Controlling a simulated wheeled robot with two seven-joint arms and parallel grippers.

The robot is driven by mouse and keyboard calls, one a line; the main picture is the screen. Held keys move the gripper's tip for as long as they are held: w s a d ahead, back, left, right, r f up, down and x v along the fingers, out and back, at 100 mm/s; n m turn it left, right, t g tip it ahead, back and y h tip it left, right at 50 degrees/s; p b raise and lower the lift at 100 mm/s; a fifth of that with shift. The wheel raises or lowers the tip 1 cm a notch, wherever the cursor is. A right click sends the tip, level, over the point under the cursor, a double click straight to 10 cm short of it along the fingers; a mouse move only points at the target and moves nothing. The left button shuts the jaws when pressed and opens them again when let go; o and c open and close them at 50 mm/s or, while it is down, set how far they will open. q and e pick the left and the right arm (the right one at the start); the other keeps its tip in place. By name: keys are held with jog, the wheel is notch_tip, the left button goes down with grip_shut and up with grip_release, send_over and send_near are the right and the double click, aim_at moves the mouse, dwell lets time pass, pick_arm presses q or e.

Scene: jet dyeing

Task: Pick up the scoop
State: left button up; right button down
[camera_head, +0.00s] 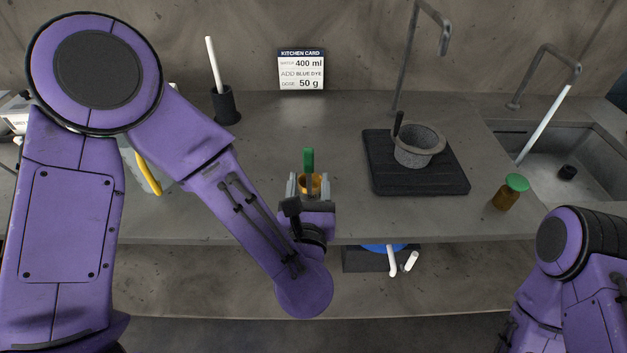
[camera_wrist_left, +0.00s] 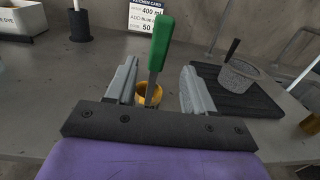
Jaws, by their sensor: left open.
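The scoop (camera_head: 308,160) has a green handle and a grey shaft, and it stands upright near the front edge of the counter. It also shows in the left wrist view (camera_wrist_left: 160,42). Its lower end is hidden; a small yellow cup (camera_wrist_left: 152,93) is around or right behind it. My left gripper (camera_head: 309,183) is open, with one finger on each side of the scoop's shaft in the picture. In the left wrist view gaps show between the shaft and both fingers. Only part of my right arm shows at the lower right; its gripper is out of view.
A grey pot (camera_head: 414,150) stands on a black mat (camera_head: 440,182) to the right. A brown jar with green lid (camera_head: 510,192) is near the sink (camera_head: 600,150). A black holder (camera_head: 225,105) with a white rod and a kitchen card (camera_head: 301,69) are behind. A shelf below holds white-ended items.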

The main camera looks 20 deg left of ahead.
aim_at(308, 165)
pick_arm(q)
jog(key=p+x, duration=0.1)
jog(key=x, duration=0.1)
jog(key=p+x, duration=0.1)
jog(key=x, duration=0.1)
jog(key=r+p+x, duration=0.1)
jog(key=x, duration=0.1)
jog(key=shift+w+a+p, duration=0.3)
jog(key=shift+a, duration=0.05)
jog(key=shift+w+a+f, duration=0.1)
jog(key=shift+w+f, duration=0.1)
jog(key=shift+w, duration=0.25)
grip_shut()
